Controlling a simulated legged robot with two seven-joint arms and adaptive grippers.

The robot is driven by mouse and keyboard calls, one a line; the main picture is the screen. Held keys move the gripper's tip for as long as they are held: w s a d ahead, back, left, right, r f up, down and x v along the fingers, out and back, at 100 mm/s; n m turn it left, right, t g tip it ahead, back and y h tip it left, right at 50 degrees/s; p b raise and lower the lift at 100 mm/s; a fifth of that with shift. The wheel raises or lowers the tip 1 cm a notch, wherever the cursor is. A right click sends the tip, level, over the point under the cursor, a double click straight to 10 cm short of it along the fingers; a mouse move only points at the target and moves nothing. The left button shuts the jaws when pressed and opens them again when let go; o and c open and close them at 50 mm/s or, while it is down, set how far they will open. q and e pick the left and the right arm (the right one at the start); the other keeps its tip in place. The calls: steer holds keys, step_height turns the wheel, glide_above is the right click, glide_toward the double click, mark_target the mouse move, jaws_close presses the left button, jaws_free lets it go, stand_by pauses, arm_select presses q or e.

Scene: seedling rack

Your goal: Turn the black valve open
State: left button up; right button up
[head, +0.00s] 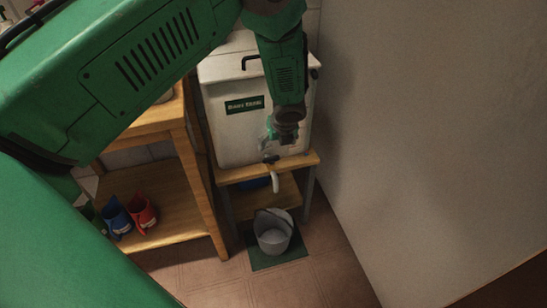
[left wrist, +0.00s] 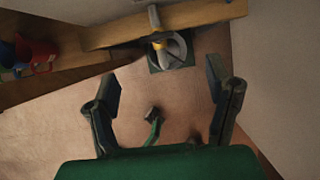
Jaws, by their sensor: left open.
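The black valve (head: 270,159) shows small and dark at the foot of the white tank's front (head: 232,135), above a pale spout (head: 275,182) that points down. My left gripper (head: 270,140) hangs in front of the tank, just above the valve in the picture; whether they touch is not clear. In the left wrist view its two dark fingers stand wide apart (left wrist: 162,75) with nothing held between them. The spout also shows there (left wrist: 155,22), beyond the fingertips. The valve's handle direction is too small to tell. My right gripper is out of view.
A grey bucket (head: 273,241) stands on a green mat (head: 257,264) below the spout. The tank rests on a wooden stand (head: 312,161). A wooden shelf (head: 172,207) with a blue cup (head: 116,216) and a red cup (head: 143,211) is left. A pale wall (head: 430,130) closes off the right.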

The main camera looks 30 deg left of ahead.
mark_target(271, 157)
arm_select(q)
steer(key=x, duration=0.3)
steer(key=b+x, duration=0.1)
steer(key=x, duration=0.3)
steer(key=a+b+x, duration=0.1)
steer(key=x, duration=0.3)
steer(key=shift+s, duration=0.15)
steer(key=shift+f, duration=0.35)
steer(key=shift+d+f, duration=0.1)
steer(key=shift+d, duration=0.2)
steer(key=shift+a, duration=0.2)
steer(key=shift+c, duration=0.4)
steer(key=shift+a+f, duration=0.15)
steer(key=shift+a, duration=0.05)
steer(key=c, duration=1.1)
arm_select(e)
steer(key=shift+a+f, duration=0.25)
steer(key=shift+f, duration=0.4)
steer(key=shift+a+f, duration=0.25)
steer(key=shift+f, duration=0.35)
